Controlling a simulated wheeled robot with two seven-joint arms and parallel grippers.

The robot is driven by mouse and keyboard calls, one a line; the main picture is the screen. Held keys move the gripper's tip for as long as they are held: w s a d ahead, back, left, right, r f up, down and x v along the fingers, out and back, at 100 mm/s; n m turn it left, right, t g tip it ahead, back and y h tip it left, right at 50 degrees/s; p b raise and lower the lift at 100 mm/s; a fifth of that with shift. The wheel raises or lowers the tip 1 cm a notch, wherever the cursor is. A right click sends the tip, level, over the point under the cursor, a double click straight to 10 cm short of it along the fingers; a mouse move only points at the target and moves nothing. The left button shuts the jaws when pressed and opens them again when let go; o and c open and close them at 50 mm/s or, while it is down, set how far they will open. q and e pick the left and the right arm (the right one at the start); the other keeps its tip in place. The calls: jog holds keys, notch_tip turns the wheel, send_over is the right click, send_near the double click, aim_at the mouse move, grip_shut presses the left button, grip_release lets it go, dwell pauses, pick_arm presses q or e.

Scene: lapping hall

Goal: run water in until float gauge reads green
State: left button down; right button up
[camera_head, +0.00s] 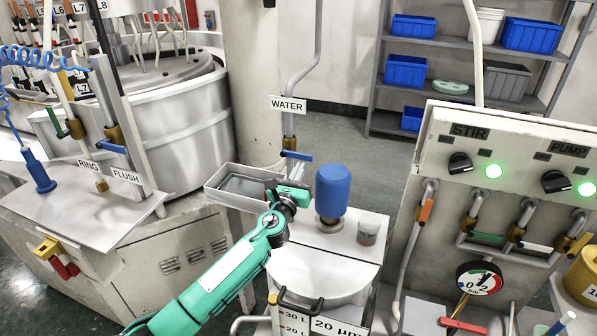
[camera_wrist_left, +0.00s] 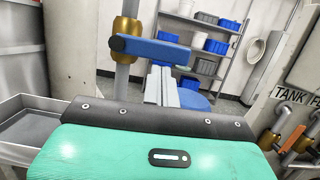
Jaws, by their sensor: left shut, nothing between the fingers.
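The water valve's blue lever (camera_head: 297,155) sits on the pipe below the WATER sign (camera_head: 287,104). In the left wrist view the lever (camera_wrist_left: 150,50) extends right from the brass valve body (camera_wrist_left: 127,35). My left gripper (camera_head: 300,172) is shut and empty, just below the lever; its fingers (camera_wrist_left: 163,80) point toward it. I cannot tell whether they touch it. Below stands a white round tank (camera_head: 325,270) with 30 L and 20 L marks (camera_head: 292,318) at its front. A float gauge reading cannot be made out. My right gripper is not in view.
A grey tray (camera_head: 225,188) lies left of my gripper. A blue rounded cylinder (camera_head: 332,187) and a small cup (camera_head: 368,231) stand right of it. The STIR and PUMP panel (camera_head: 510,150), with lit green lamps and a dial gauge (camera_head: 480,278), stands at the right.

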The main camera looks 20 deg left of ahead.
pick_arm(q)
jog(key=shift+d+r+n, duration=0.15)
jog(key=shift+r+n, duration=0.2)
jog(key=shift+n, duration=0.45)
jog(key=shift+d+r+n+y, duration=0.1)
jog(key=shift+r+n+y, duration=0.15)
jog(key=shift+n+y, duration=0.2)
jog(key=shift+d+r+n+y+p, duration=0.1)
jog(key=shift+r+n+y+p, duration=0.25)
jog(key=shift+n, duration=0.65)
jog(key=shift+d+r+n+y+p, duration=0.1)
jog(key=shift+r+n+y, duration=0.25)
jog(key=shift+n, duration=0.6)
jog(key=shift+a+r+n, duration=0.1)
jog(key=shift+r+n, duration=0.05)
jog(key=shift+n, duration=0.15)
